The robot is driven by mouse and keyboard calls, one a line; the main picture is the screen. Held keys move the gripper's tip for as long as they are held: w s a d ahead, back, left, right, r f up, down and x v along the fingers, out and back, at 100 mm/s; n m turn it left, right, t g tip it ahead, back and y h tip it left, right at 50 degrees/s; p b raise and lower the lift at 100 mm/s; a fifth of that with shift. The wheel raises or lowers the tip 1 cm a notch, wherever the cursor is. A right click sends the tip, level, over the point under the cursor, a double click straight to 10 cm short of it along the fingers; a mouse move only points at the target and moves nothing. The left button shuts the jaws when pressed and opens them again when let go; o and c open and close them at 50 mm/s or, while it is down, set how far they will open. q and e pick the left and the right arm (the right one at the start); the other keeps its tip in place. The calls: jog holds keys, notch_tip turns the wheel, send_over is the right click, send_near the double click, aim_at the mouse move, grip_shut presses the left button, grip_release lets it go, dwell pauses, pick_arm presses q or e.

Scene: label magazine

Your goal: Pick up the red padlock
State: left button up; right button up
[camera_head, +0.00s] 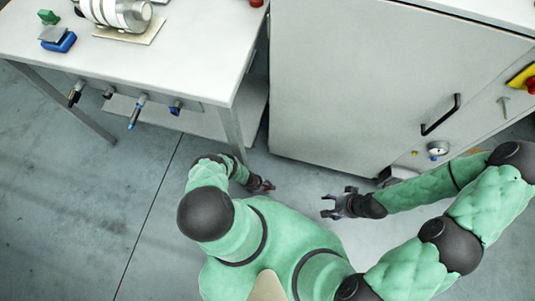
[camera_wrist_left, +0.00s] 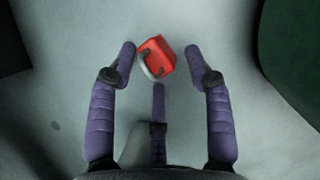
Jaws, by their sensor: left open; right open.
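The red padlock (camera_wrist_left: 157,57) with its grey shackle shows in the left wrist view, lying on a pale grey surface. It is between and slightly beyond the fingertips of my left gripper (camera_head: 263,186), whose purple fingers are spread open and do not visibly grip it. The shackle points down-left, toward the palm. In the head view a small reddish spot is at the left gripper, and I cannot tell if it is the padlock. My right gripper (camera_head: 339,205) is open and empty, in front of the cabinet.
A white table (camera_head: 190,60) stands at upper left, with a silver cylinder (camera_head: 118,14) and a blue block (camera_head: 58,41) on it. Several tools hang along its front edge. A large grey cabinet (camera_head: 360,90) with a black handle (camera_head: 441,115) stands at right. Floor at left is clear.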

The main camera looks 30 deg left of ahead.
pick_arm(q)
jog(key=c, duration=0.9)
grip_shut()
jog(key=shift+s, duration=0.1)
jog(key=shift+r, duration=0.1)
pick_arm(e)
jog(key=shift+r, duration=0.15)
